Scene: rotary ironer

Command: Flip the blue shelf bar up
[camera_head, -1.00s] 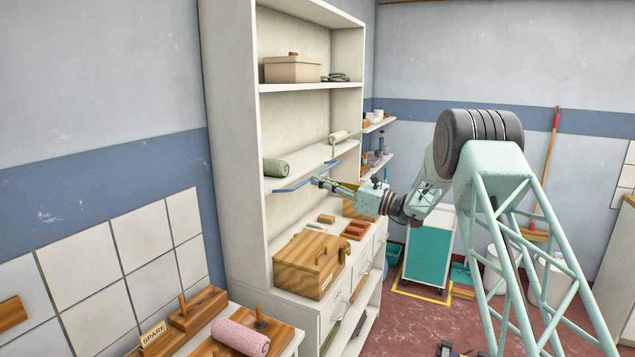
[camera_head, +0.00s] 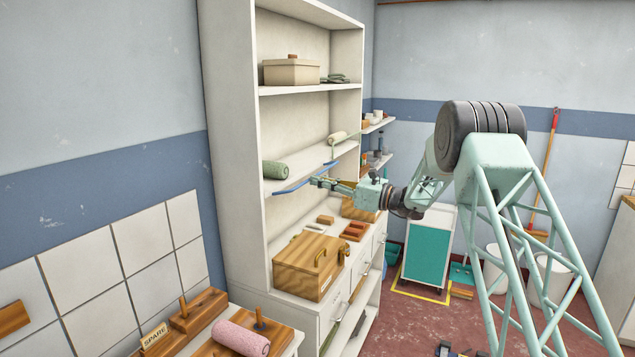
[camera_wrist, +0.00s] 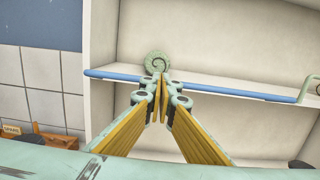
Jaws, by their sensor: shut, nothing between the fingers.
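The blue shelf bar (camera_head: 293,187) runs along the front edge of the middle shelf (camera_head: 318,159) of the white cabinet. In the wrist view the bar (camera_wrist: 225,91) crosses nearly level along the shelf edge, and its middle is hidden behind my fingers. A green bracket (camera_wrist: 311,88) shows at its right end. My gripper (camera_head: 313,182) is at the front of this shelf, close to the bar. In the wrist view its fingertips (camera_wrist: 160,84) are together and empty, overlapping the bar's line. I cannot tell whether they touch it.
A rolled green cloth (camera_head: 275,169) lies on the shelf behind the bar, with a pale roll (camera_head: 338,137) farther right. A wooden box (camera_head: 306,267) stands on the counter below. An upper shelf (camera_head: 310,88) is above. Open air lies in front of the cabinet.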

